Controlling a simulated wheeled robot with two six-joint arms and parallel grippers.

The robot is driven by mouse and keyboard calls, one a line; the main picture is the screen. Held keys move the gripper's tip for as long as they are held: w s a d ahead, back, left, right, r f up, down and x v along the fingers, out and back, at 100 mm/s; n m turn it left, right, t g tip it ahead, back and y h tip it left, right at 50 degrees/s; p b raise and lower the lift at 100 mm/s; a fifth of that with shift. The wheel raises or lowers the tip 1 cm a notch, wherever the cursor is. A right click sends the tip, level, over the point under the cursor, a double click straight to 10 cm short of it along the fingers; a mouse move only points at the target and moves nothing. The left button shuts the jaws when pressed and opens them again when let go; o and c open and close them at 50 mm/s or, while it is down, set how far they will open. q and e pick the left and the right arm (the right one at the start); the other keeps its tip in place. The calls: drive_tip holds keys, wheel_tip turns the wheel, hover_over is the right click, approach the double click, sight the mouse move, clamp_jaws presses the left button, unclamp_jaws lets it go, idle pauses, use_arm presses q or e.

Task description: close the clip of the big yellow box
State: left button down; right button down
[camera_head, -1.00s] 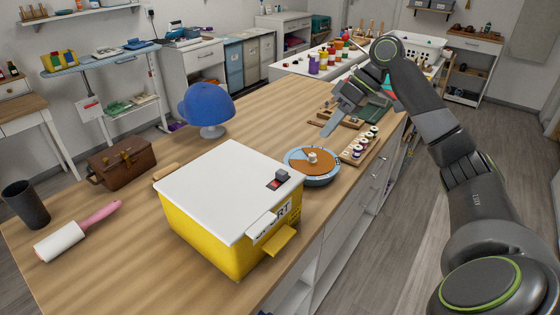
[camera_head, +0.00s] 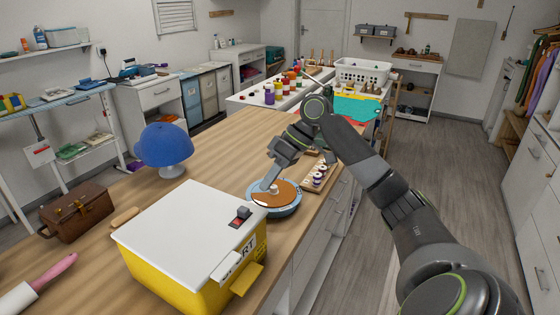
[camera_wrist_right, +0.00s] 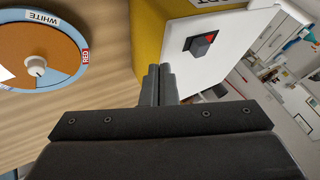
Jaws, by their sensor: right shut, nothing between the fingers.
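The big yellow box (camera_head: 165,283) with a white lid (camera_head: 180,228) stands on the wooden worktop. Its lid lies flat on it and carries a small dark switch with red (camera_head: 241,215). On its near right side, a white lid tab (camera_head: 232,264) and a yellow flap (camera_head: 247,280) stick outward, apart from each other; this clip is open. My right gripper (camera_head: 268,184) is shut and empty, above the round dial and beyond the box. In the right wrist view its fingertips (camera_wrist_right: 160,72) point towards the yellow box wall (camera_wrist_right: 160,25) and white lid (camera_wrist_right: 222,40). My left gripper is not in view.
The round dial (camera_head: 285,209) in a blue ring sits right behind the box. A spool rack (camera_head: 319,173), blue cap on a stand (camera_head: 163,146), brown basket (camera_head: 77,212) and pink-handled roller (camera_head: 55,272) are also on the worktop. Floor right of the worktop is clear.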

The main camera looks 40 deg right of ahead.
sight(243, 209)
drive_tip(key=shift+x, duration=1.05)
drive_tip(key=a, duration=0.1)
drive_tip(key=s+a+p, duration=0.1)
drive_tip(key=a, duration=0.1)
drive_tip(key=shift+s+a+r, duration=0.1)
drive_tip(key=shift+s+a, duration=0.1)
drive_tip(key=shift+a, duration=0.2)
drive_tip(key=shift+s+p, duration=0.1)
drive_tip(key=shift+p, duration=0.25)
drive_tip(key=shift+s+a+r+p, duration=0.1)
drive_tip(key=shift+s+a+p, duration=0.1)
drive_tip(key=shift+a+p, duration=0.55)
drive_tip(key=shift+s+a+p, duration=0.25)
drive_tip(key=shift+a+p, duration=0.05)
drive_tip(key=shift+a, duration=0.3)
